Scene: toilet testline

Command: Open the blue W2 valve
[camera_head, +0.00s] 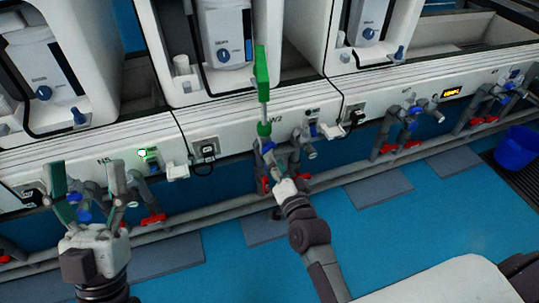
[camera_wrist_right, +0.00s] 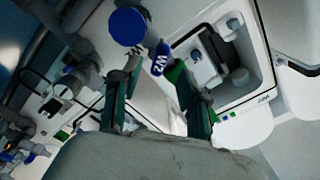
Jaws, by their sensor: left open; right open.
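The knob is not visibly between the fingers. In the head view my right gripper (camera_head: 281,164) is at the W2 pipework, below the W2 label (camera_head: 275,119); it partly hides the valve there. My left gripper (camera_head: 92,190) is open, in front of the station to the left.
A green block on a thin rod (camera_head: 262,76) stands above the W2 station. Grey pipes with red fittings (camera_head: 384,149) run along the wall. A blue bucket (camera_head: 516,148) stands at the right. White toilet bays (camera_head: 225,35) line the back. The blue floor in front is mostly open.

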